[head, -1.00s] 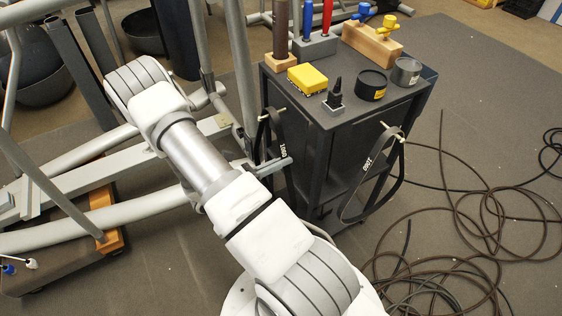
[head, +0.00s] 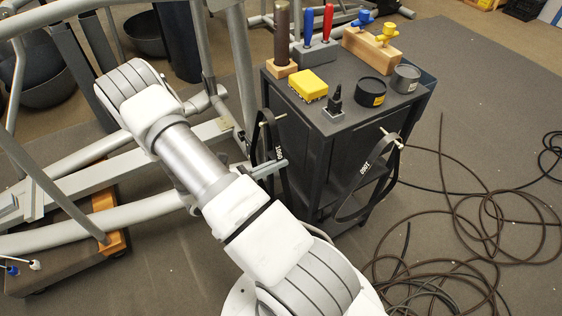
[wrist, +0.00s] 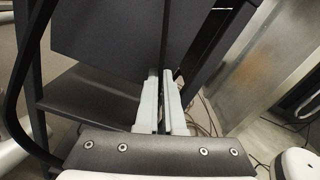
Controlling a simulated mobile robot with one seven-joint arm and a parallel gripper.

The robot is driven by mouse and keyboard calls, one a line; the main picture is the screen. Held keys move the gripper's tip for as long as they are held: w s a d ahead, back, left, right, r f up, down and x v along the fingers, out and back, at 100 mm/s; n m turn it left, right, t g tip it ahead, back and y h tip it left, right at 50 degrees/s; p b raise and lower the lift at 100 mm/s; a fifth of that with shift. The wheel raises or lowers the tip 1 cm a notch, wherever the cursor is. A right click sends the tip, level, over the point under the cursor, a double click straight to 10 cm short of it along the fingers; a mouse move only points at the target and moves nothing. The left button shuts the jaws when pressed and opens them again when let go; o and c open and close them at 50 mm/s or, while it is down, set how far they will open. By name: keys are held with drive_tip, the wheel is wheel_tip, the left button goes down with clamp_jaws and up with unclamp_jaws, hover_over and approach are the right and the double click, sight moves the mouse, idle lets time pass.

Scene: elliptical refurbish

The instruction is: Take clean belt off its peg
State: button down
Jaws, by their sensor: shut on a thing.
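Two black belts hang as loops at the dark cart. The left belt (head: 257,143), with white lettering, is at the cart's left side by a pale peg (head: 282,116). Its top loop is in front of the peg's outer end; I cannot tell whether it still rests on it. My gripper (head: 283,163) is shut on this belt below its lettering. In the wrist view the fingers (wrist: 161,98) close on a thin dark strip. The right belt (head: 389,176), also lettered, hangs on a right-hand peg (head: 385,131). Which belt is clean is unclear.
The dark cart (head: 355,120) carries a yellow block (head: 308,85), a black tin (head: 371,91), a grey tin (head: 405,78) and tools on top. The elliptical frame (head: 75,227) is close at the left. Loose cables (head: 470,225) cover the right floor.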

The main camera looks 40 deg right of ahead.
drive_tip(key=v, duration=1.3)
drive_tip(key=shift+a, duration=0.25)
idle(0.5)
